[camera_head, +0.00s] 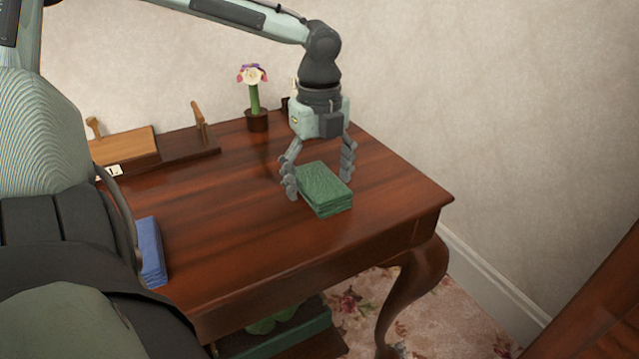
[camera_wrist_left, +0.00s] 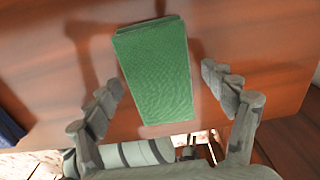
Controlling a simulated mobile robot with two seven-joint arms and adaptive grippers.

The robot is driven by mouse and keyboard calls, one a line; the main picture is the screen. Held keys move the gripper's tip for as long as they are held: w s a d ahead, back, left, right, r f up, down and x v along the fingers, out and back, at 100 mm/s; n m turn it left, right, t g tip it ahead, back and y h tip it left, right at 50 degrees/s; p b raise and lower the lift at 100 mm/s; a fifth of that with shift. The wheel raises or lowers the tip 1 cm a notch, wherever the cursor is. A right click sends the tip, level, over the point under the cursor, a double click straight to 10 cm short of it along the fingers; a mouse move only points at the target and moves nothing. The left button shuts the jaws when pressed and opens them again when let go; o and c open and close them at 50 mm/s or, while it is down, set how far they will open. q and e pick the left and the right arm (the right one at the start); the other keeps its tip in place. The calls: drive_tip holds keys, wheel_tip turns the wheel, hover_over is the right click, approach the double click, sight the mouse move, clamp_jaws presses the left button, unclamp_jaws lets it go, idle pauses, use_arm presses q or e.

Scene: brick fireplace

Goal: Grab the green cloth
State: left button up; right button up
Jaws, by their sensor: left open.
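The green cloth (camera_head: 322,184) is a folded, stacked rectangle lying on the wooden table near its right end. My left gripper (camera_head: 319,184) points down over it, with one finger at its left side and the other at its right side. In the left wrist view, the cloth (camera_wrist_left: 158,75) lies between and beyond the two open fingers of the left gripper (camera_wrist_left: 165,95), with a gap visible on each side. The fingers do not appear closed on it. My right gripper is not in view.
The wooden table (camera_head: 235,225) has bare room left of the cloth. A flower in a pot (camera_head: 256,119) stands behind, near a wooden rack (camera_head: 185,148). A blue item (camera_head: 150,250) lies at the left. The wall is behind the table; a green object (camera_head: 280,335) sits below.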

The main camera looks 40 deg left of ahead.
use_arm(q)
drive_tip(key=c, duration=1.3)
drive_tip(key=shift+c, duration=0.2)
